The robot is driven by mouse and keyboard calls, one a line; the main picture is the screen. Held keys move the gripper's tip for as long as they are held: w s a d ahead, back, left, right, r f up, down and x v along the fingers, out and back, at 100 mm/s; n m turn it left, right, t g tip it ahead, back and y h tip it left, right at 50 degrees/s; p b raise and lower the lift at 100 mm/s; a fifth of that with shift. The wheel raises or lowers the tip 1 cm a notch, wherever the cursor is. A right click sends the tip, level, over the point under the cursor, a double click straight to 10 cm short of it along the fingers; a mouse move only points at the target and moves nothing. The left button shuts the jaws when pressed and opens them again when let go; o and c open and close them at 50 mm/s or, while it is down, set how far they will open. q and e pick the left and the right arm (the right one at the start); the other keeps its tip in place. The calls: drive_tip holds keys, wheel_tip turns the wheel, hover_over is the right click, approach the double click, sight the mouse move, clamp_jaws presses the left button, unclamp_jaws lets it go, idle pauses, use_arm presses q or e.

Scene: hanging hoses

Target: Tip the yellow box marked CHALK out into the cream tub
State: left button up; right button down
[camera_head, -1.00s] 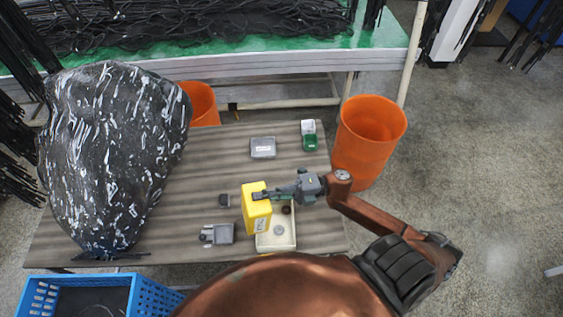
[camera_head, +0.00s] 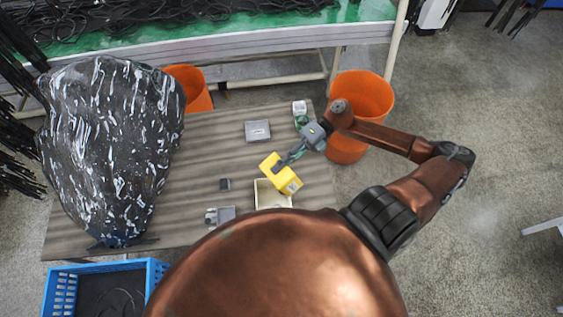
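The yellow box (camera_head: 283,177) is off the table, tilted, with its lower end toward the lower right over the cream tub (camera_head: 261,196). A pale label shows at that end; I cannot read it. My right gripper (camera_head: 279,166) is shut on the box's upper side, reaching in from the upper right. The cream tub stands on the table just below the box. The box hides part of the tub, and my copper-coloured body part hides its near edge. I cannot tell whether anything is falling from the box. My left gripper is not in view.
A small dark block (camera_head: 225,184) and a grey item (camera_head: 222,214) lie left of the tub. A black bag (camera_head: 110,145) fills the left; an orange bin (camera_head: 363,95) stands right.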

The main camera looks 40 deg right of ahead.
sight(271, 174)
drive_tip(key=shift+a+r+h+p, duration=0.55)
drive_tip(key=shift+h+p, duration=0.35)
drive_tip(key=shift+p, duration=0.25)
drive_tip(key=h+p, duration=0.1)
drive_tip(key=a+r+h+p, duration=0.1)
drive_tip(key=p, duration=0.1)
drive_tip(key=shift+a+h, duration=0.1)
drive_tip(key=shift+h, duration=0.3)
drive_tip(key=shift+a+r+h+p, duration=0.25)
drive_tip(key=shift+h+p, duration=0.15)
drive_tip(key=shift+h, duration=0.1)
drive_tip(key=shift+w+a+f+h, duration=0.1)
drive_tip(key=shift+a+f+h, duration=0.15)
drive_tip(key=shift+f+h, duration=0.4)
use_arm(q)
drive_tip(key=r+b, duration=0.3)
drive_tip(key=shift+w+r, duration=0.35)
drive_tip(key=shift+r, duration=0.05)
use_arm(e)
drive_tip(key=h, duration=0.2)
drive_tip(key=a+f+h, duration=0.1)
drive_tip(key=h, duration=0.2)
drive_tip(key=a+f+h, duration=0.1)
drive_tip(key=h, duration=0.1)
drive_tip(key=shift+a+g, duration=0.1)
drive_tip(key=shift+g, duration=0.2)
